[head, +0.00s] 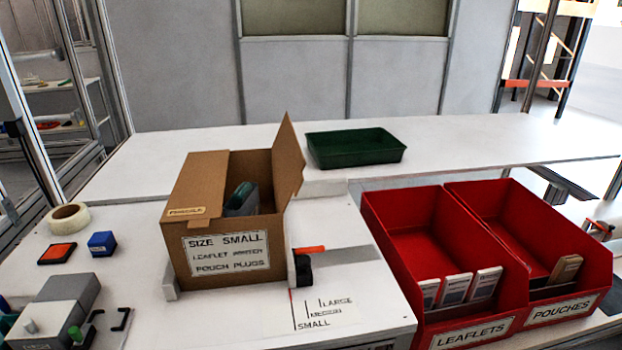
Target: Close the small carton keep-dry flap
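The small carton (230,262) is a brown box on the white table, with a front label reading SIZE SMALL, leaflet and pouch plugs. Its left flap (203,180) lies over the left part of the opening. A small tag (186,211) at that flap's front edge has lettering too small to read surely. Its right flap (288,165) stands up, tilted slightly outward, and no marking shows on it. A dark teal-grey item (241,199) shows inside through the open right part. Neither gripper is in view.
A green tray (355,148) stands behind the carton. Red bins labelled leaflets (473,332) and pouches (562,311) stand at right. A tape roll (69,217), an orange-black pad (57,253) and a blue block (102,243) lie left. A black-orange piece (303,267) sits against the carton's right side.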

